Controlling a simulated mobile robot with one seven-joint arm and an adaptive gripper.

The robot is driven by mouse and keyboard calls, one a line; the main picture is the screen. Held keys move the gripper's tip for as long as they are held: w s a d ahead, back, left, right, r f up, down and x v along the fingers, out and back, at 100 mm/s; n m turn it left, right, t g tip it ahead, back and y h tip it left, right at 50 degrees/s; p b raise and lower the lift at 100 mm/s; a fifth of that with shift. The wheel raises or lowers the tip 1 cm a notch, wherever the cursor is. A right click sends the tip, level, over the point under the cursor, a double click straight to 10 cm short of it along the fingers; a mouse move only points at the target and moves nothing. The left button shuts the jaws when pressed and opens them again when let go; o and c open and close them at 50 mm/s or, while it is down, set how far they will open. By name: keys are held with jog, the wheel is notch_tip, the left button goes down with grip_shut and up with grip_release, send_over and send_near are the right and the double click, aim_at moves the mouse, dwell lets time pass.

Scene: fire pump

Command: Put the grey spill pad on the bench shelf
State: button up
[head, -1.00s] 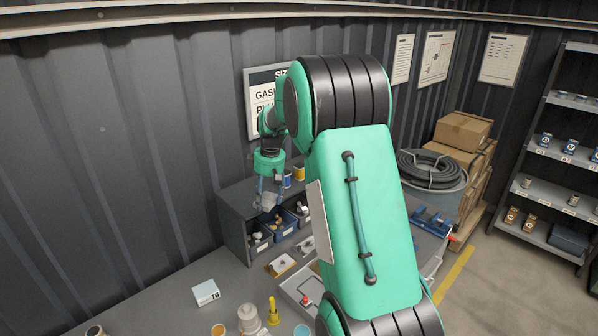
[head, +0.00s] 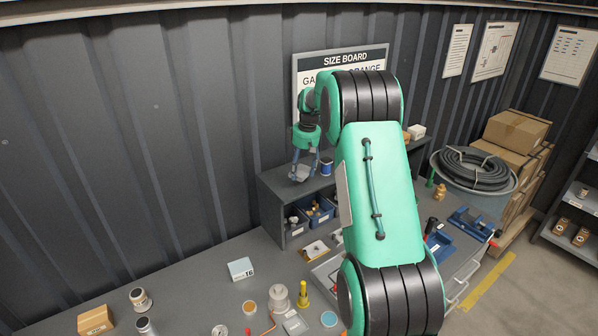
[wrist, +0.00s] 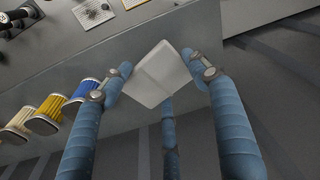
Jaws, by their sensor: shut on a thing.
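The grey spill pad (wrist: 160,74) is a thin, pale, folded-looking square between my fingertips in the wrist view. My gripper (wrist: 157,63) is shut on it, one blue finger on each side. In the head view the gripper (head: 302,170) hangs with the pad (head: 299,175) at the left end of the bench shelf (head: 285,182), near its top. I cannot tell whether the pad touches the shelf. My arm hides much of the shelf's middle.
A blue can (head: 326,167) stands on the shelf top just right of the gripper. The wrist view shows blue, yellow and whitish cylinders (wrist: 52,106) in a row. Blue bins (head: 320,211) sit below the shelf top. The ribbed wall (head: 200,120) is close behind.

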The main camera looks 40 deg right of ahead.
aim_at(300, 166)
jog(key=shift+w+d+f, duration=0.1)
jog(key=shift+w+d, duration=0.2)
jog(key=shift+w, duration=0.4)
jog(key=shift+w+d+f, duration=0.1)
jog(key=shift+w+d, duration=0.25)
jog(key=shift+w, duration=0.3)
jog(key=shift+w+d, duration=0.3)
jog(key=shift+w, duration=0.4)
jog(key=shift+f+p, duration=0.3)
jog(key=shift+f, duration=1.45)
jog(key=shift+f, duration=0.15)
jog(key=o, duration=0.9)
jog(key=shift+o, duration=0.2)
jog(key=shift+r, duration=0.2)
jog(key=r, duration=0.4)
jog(key=s+r, duration=0.1)
jog(key=r, duration=0.6)
jog(key=shift+s+d+r, duration=0.3)
jog(key=shift+s+r, duration=0.05)
jog(key=shift+r, duration=0.05)
